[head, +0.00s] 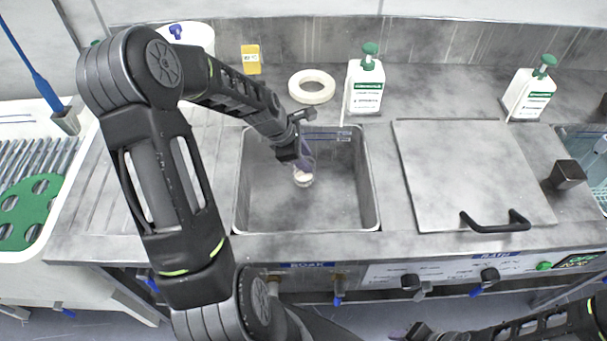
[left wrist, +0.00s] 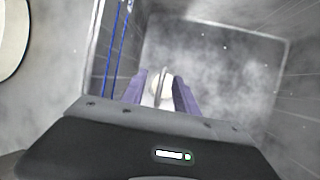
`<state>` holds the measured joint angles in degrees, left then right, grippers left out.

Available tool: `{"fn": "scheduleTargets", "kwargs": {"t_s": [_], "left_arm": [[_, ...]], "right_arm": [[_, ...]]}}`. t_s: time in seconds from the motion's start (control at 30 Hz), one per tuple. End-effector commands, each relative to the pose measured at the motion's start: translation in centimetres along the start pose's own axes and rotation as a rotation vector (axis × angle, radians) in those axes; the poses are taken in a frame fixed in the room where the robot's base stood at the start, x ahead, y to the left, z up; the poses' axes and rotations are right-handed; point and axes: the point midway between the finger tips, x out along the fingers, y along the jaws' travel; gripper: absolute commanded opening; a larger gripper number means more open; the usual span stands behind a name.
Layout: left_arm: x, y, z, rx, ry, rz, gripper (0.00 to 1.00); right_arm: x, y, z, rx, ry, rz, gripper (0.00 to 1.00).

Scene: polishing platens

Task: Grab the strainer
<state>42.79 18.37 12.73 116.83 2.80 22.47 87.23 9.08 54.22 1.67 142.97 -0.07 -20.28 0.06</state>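The strainer (head: 303,181) is a small pale round piece on the floor of the metal sink (head: 262,205). In the left wrist view the strainer (left wrist: 152,92) shows between and beyond my purple fingertips, with a thin grey upright part in the middle. My left gripper (head: 306,162) reaches down into the sink just above it and partly covers it. In the left wrist view my left gripper's fingers (left wrist: 162,95) are apart, with gaps beside the grey part. My right gripper (head: 408,332) shows only in part at the bottom edge, away from the sink.
A white ring (head: 311,87) and a white pump bottle (head: 365,88) stand behind the sink. A lid (head: 465,170) with a black handle lies right of it. Sink walls surround my left gripper.

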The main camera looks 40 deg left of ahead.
Motion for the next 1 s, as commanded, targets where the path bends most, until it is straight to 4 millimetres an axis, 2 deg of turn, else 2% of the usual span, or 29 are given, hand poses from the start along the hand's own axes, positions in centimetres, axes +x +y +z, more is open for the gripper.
{"fn": "scheduleTargets", "kwargs": {"t_s": [0.43, 0.87, 1.0], "left_arm": [[-0.04, 0.01, -0.02, 0.000, 0.000, 0.000, 0.36], [-0.05, 0.01, -0.02, 0.000, 0.000, 0.000, 0.02], [-0.05, 0.01, -0.02, 0.000, 0.000, 0.000, 0.00]], "right_arm": [[0.01, 0.01, 0.00, 0.000, 0.000, 0.000, 0.36], [0.01, 0.01, 0.00, 0.000, 0.000, 0.000, 0.36], [0.01, 0.01, 0.00, 0.000, 0.000, 0.000, 0.36]]}}
